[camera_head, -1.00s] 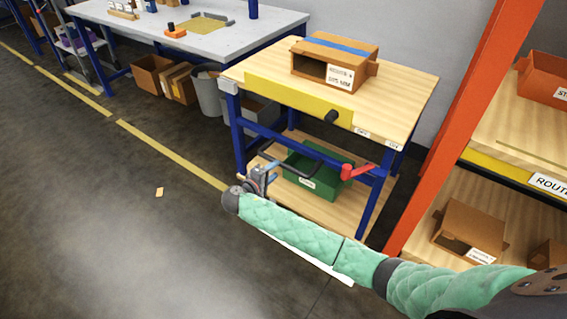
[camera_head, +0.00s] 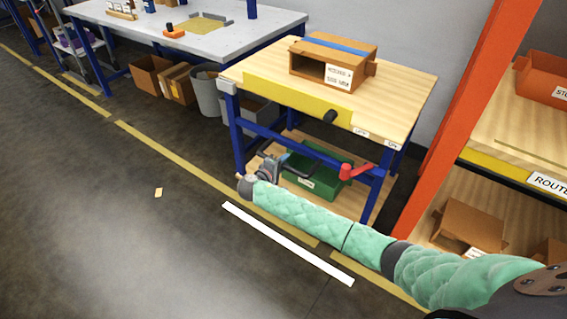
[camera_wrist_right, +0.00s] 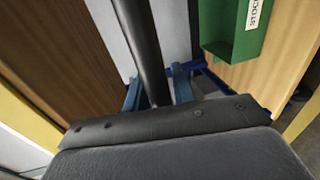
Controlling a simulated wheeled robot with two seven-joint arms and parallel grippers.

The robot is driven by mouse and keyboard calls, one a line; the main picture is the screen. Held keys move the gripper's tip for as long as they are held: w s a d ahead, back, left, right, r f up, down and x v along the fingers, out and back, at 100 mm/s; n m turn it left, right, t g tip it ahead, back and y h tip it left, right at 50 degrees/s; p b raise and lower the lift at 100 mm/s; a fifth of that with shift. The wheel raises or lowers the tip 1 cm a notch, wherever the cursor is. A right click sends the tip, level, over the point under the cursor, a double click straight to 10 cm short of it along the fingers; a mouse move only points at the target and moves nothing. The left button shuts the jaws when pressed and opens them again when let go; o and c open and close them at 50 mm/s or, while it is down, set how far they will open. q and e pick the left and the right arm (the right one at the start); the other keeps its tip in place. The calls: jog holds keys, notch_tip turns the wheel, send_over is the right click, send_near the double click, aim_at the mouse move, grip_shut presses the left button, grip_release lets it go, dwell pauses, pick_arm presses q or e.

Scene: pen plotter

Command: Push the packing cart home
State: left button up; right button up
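A blue-framed unit with a wooden top (camera_head: 400,90) stands right of centre in the head view. I take it for the packing cart, but I see no wheels on it. A red lever (camera_head: 356,171) and a dark bar are at its front. My right gripper (camera_head: 277,161) is at the left part of this front, low beside the frame. In the right wrist view, the dark bar (camera_wrist_right: 147,50) passes between two blue fingertips (camera_wrist_right: 156,92). The fingers look spread, with gaps beside the bar. My left gripper is out of view.
A cardboard box (camera_head: 322,69) sits on the wooden top, and a green bin (camera_head: 325,183) on the lower shelf. An orange-post rack (camera_head: 462,110) stands close on the right. A grey-topped bench (camera_head: 205,38) stands at left. Open floor (camera_head: 110,220) lies in front.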

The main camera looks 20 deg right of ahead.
grip_shut()
jog(key=r+b+x, duration=0.1)
jog(key=r+x, duration=0.1)
jog(key=x, duration=0.9)
jog(key=d+r+b+x, duration=0.1)
jog(key=r+b+x, duration=0.1)
jog(key=x, duration=0.9)
jog(key=shift+w+r, duration=0.2)
jog(key=shift+r, duration=0.35)
grip_release()
jog(key=o, duration=0.4)
jog(key=shift+w+f, duration=0.1)
jog(key=shift+f, duration=0.1)
jog(key=shift+a, duration=0.15)
